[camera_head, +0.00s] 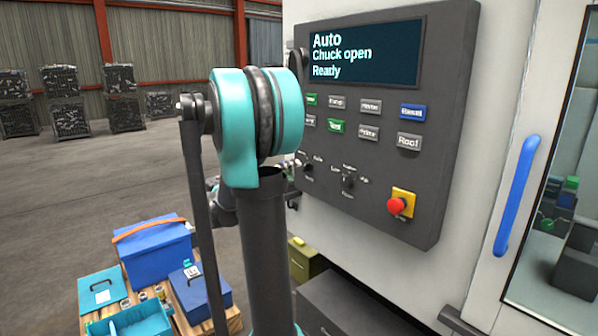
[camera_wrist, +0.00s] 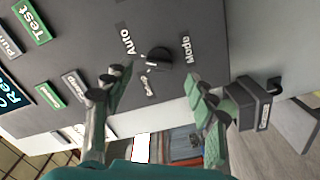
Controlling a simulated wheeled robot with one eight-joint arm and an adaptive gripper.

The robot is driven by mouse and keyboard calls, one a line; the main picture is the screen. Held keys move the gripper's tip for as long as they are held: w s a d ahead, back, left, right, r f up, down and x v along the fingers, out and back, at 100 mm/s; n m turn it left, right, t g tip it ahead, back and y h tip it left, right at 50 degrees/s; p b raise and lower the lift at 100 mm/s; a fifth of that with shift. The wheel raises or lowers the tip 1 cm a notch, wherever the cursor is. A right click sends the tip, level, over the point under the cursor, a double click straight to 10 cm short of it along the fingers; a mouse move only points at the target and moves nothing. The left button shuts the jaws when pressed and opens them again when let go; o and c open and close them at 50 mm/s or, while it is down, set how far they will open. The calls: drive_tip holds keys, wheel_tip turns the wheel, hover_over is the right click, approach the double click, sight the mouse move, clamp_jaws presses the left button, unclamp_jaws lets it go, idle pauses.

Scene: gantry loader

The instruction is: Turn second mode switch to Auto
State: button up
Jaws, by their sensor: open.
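The mode switch (camera_wrist: 159,58) is a round black knob on the dark control panel (camera_wrist: 210,30), labelled Auto at its upper left and Mode at its right in the wrist view. Another label below it is hard to read. A small pale mark shows on the knob's lower left side; its exact setting is unclear. My gripper (camera_wrist: 155,88) is open, with one finger on each side below the knob and a gap between them; contact with the knob does not show. In the head view my arm hides most of the gripper. The display (camera_head: 365,55) reads Auto, Chuck open, Ready.
Another knob (camera_head: 348,182) and a red emergency button (camera_head: 397,206) sit on the lower panel. Labelled push buttons (camera_head: 370,106) lie above. A grey labelled box (camera_wrist: 255,103) juts out near my right finger. A blue door handle (camera_head: 517,195) stands right.

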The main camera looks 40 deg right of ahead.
drive_tip(key=a, duration=0.6)
drive_tip(key=shift+s+a, duration=0.3)
drive_tip(key=shift+a, duration=0.1)
drive_tip(key=s+a+f+n+y, duration=0.25)
drive_tip(key=s+f+y, duration=0.25)
drive_tip(key=f, duration=0.6)
drive_tip(key=s+a+f+n+t+y, duration=0.1)
drive_tip(key=s+a+f+y, duration=0.5)
drive_tip(key=a, duration=0.5)
drive_tip(key=s+a+f+n+t+y, duration=0.1)
drive_tip(key=s+a+f+y, duration=0.5)
drive_tip(key=a+f, duration=0.5)
drive_tip(key=shift+s+a+n+t+y, duration=0.15)
drive_tip(key=shift+a+n+t+y, duration=0.2)
drive_tip(key=shift+y, duration=0.15)
drive_tip(key=shift+f, duration=0.1)
